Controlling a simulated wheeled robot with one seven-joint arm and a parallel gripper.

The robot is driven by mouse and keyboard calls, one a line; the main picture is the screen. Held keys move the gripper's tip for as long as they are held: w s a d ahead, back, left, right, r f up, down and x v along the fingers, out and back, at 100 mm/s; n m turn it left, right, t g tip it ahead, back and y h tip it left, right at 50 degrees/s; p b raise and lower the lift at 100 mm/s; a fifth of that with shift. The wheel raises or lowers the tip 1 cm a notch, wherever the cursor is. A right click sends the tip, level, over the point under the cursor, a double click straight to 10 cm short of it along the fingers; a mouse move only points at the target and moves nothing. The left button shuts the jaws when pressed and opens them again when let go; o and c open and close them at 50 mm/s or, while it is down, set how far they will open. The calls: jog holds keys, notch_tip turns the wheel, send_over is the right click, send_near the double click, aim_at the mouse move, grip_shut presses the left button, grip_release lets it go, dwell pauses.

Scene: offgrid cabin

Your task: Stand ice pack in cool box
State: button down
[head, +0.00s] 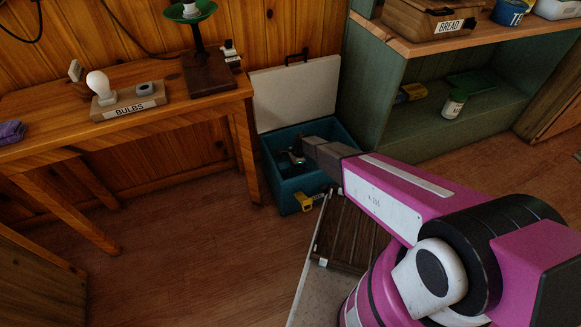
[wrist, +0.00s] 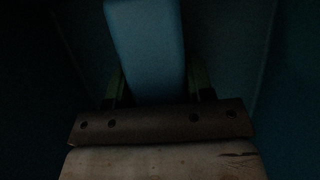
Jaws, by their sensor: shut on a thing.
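The cool box (head: 287,193) is a teal box on the floor between the wooden table and the green shelf unit. Its white lid (head: 296,93) stands open at the back. My gripper (head: 296,156) reaches down into the box opening. In the wrist view, my gripper (wrist: 158,92) is shut on the ice pack (wrist: 146,45), a flat blue block held between the two fingers and pointing away from the wrist. Dark teal box walls surround it in that view. Whether the pack touches the box floor is too dark to tell. The head view does not show the pack clearly.
A yellow item (head: 306,201) is at the box's front. The wooden table (head: 165,100) with a bulbs holder (head: 128,106) stands close on the left. The green shelf unit (head: 372,100) is close on the right. The floor at front left is clear.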

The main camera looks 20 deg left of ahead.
jog(key=c, duration=0.5)
grip_release()
jog(key=shift+f, duration=0.1)
jog(key=v, duration=1.2)
jog(key=shift+s, duration=0.1)
jog(key=s+d+r+n+t, duration=0.1)
jog(key=d+r+n, duration=0.1)
jog(key=d+r, duration=0.45)
jog(key=d+r+n+h, duration=0.1)
jog(key=d+r, duration=0.3)
jog(key=d, duration=0.6)
jog(key=s+d+r+n+t, duration=0.1)
jog(key=d+r+n, duration=0.1)
jog(key=d+r, duration=0.45)
jog(key=s+d+r+n+h, duration=0.1)
jog(key=s+d+r, duration=0.2)
jog(key=d, duration=0.4)
jog(key=s+d+r+n, duration=0.2)
jog(key=s+d+r, duration=0.1)
jog(key=d, duration=0.4)
jog(key=s+d+r+n+t+h, duration=0.1)
jog(key=s+d+r+n, duration=0.1)
jog(key=d, duration=0.5)
notch_tip(320, 180, up, 3)
jog(key=shift+s+d+f+h, duration=0.2)
jog(key=shift+s+d+h, duration=0.15)
jog(key=shift+s, duration=0.15)
